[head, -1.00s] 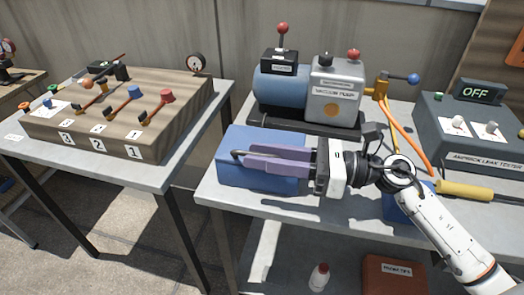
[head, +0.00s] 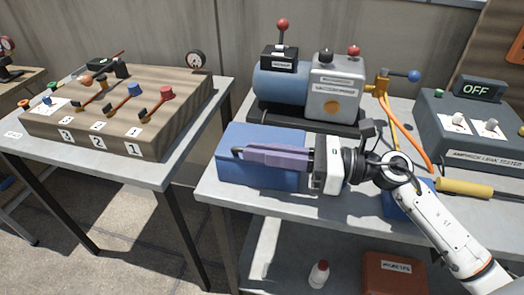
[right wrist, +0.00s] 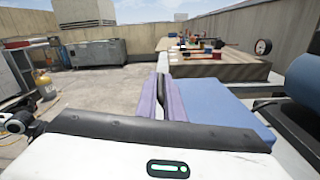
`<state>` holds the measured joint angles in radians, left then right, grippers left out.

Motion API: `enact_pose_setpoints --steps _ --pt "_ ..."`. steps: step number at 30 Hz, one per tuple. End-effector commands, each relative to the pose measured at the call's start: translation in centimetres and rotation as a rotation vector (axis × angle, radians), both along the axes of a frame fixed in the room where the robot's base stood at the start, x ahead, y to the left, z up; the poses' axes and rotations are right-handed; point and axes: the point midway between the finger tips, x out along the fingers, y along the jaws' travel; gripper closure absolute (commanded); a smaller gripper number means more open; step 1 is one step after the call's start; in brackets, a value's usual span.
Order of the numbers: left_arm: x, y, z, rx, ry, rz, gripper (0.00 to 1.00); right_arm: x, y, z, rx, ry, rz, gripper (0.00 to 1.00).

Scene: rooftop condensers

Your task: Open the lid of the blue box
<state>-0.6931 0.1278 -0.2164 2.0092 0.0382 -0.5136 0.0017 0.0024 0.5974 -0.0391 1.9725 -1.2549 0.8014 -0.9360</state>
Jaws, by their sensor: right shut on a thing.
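The blue box (head: 262,135) sits on the grey bench, near its left end, and its lid looks shut. My right gripper (head: 247,154) reaches in from the right across the box, with its purple fingers close together on a dark bar-like handle (head: 237,152). Most of the handle is hidden by the fingers. In the right wrist view, the fingers (right wrist: 161,88) have a dark strip between them, and the flat blue lid (right wrist: 225,108) lies just to their right. My left gripper is not in view.
A vacuum pump (head: 335,88) stands behind the box. A leak tester (head: 468,125) and a yellow-handled tool (head: 464,189) are at the right. A manifold with small levers (head: 120,110) stands on the left table. A gap separates the two tables.

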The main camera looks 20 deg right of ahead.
Motion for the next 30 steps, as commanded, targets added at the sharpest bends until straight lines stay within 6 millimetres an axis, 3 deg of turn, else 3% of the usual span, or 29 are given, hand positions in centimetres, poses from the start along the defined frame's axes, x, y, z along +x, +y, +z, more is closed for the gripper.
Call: enact_pose_setpoints --steps 30 --pt "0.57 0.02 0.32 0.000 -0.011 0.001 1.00 0.02 -0.01 0.04 0.001 0.001 0.000 1.00"
